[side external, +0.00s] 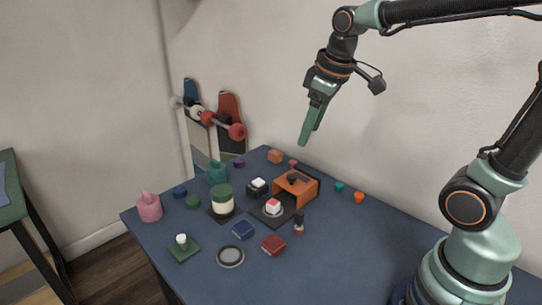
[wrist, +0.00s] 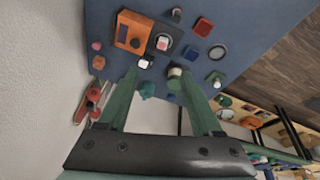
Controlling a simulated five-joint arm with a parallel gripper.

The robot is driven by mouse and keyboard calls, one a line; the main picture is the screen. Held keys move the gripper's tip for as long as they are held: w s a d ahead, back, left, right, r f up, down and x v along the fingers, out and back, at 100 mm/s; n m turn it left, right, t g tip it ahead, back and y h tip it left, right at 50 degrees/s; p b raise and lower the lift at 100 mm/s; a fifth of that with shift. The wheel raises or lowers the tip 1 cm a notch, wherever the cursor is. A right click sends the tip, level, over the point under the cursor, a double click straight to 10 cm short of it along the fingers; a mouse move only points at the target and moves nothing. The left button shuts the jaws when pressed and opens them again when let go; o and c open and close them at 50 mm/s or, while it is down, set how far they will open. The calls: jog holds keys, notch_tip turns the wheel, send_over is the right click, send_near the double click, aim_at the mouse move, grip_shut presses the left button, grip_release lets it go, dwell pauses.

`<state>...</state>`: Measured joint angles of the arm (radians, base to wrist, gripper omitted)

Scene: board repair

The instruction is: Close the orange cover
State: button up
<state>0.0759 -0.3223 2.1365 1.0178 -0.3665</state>
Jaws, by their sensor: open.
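The orange cover (side external: 302,184) is a boxy orange piece with a dark knob on top, standing on the blue table. It also shows near the top of the wrist view (wrist: 126,27). A dark base (side external: 262,217) extends from its near-left side, and a round piece with a red and white block (side external: 273,206) sits exposed on that base. My gripper (side external: 306,140) hangs in the air above and behind the cover, apart from it. Its green fingers (wrist: 158,75) are spread and empty in the wrist view.
A red block (side external: 273,245), a blue block (side external: 243,229) and a grey ring (side external: 230,256) lie in front. The table's right front is clear.

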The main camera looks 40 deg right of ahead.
jog(key=w+d+f+n+g, duration=0.2)
jog(key=w+d+n, duration=0.1)
jog(key=w, duration=0.3)
jog(key=n+g, duration=0.2)
send_near(292, 176)
jog(key=shift+n, duration=0.3)
notch_tip(292, 176, down, 8)
jog(key=shift+s+d+f, duration=0.1)
jog(key=shift+f, duration=0.05)
grip_shut()
dwell(1.1)
